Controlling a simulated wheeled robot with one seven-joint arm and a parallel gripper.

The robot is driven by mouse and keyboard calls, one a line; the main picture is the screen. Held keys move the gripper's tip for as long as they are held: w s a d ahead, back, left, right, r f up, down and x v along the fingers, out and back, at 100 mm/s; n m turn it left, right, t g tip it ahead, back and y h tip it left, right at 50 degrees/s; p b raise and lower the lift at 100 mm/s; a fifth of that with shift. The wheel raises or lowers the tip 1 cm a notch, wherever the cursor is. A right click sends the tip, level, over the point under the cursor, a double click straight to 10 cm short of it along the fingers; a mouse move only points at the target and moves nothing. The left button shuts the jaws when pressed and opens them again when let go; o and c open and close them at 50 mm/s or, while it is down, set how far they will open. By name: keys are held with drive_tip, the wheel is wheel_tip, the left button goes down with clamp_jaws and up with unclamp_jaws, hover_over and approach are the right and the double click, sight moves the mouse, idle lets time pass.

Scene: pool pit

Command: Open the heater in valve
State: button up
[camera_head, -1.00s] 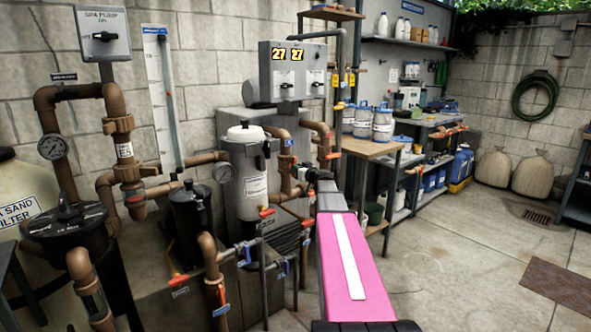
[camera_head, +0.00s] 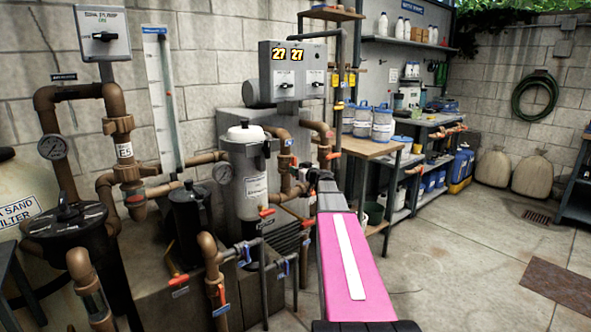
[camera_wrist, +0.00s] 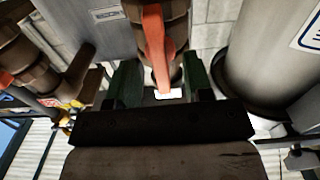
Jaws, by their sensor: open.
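In the wrist view a valve with a long orange-red handle (camera_wrist: 154,45) sits on a brown pipe (camera_wrist: 176,12). My gripper (camera_wrist: 160,78) is open, with one dark green finger on each side of the handle's lower end. I see a gap on both sides, and no clear contact. A small label (camera_wrist: 106,14) on the grey panel beside the pipe is too blurred to read. In the head view my gripper (camera_head: 320,180) is small and dark, beside brown pipes near the grey heater box; its fingers and that handle cannot be made out there.
A grey cylinder (camera_wrist: 272,55) stands close on the right in the wrist view. In the head view a white filter canister (camera_head: 250,185) and more pipes with orange handles stand left of my arm. A wooden-topped bench (camera_head: 368,147) is to the right.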

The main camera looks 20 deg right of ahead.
drive_tip(key=v, duration=0.6)
drive_tip(key=shift+s, duration=0.25)
drive_tip(key=shift+d, duration=0.1)
idle(1.0)
